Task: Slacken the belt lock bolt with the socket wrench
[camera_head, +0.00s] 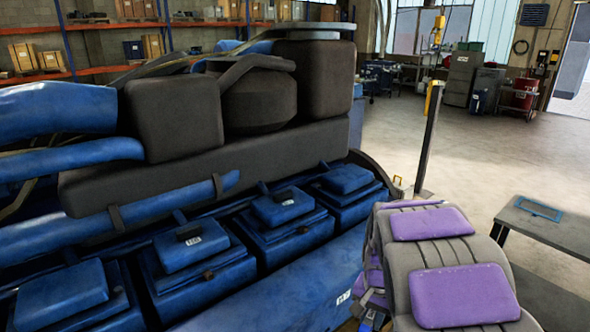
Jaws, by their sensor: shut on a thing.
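The large blue and black diesel engine (205,165) fills the left and middle of the view. I cannot make out the belt lock bolt or the socket wrench. My grey arm with purple pads rises at the bottom right, beside the near right end of the engine. It hides part of what lies behind and below it. My gripper is not visible, so I cannot see its fingers or anything in them.
A dark table (553,226) with a blue frame on it stands at the right edge. A dark post with a yellow top (431,130) stands behind my arm. Open concrete floor (490,150) lies beyond. Shelves with crates (60,58) line the back left wall.

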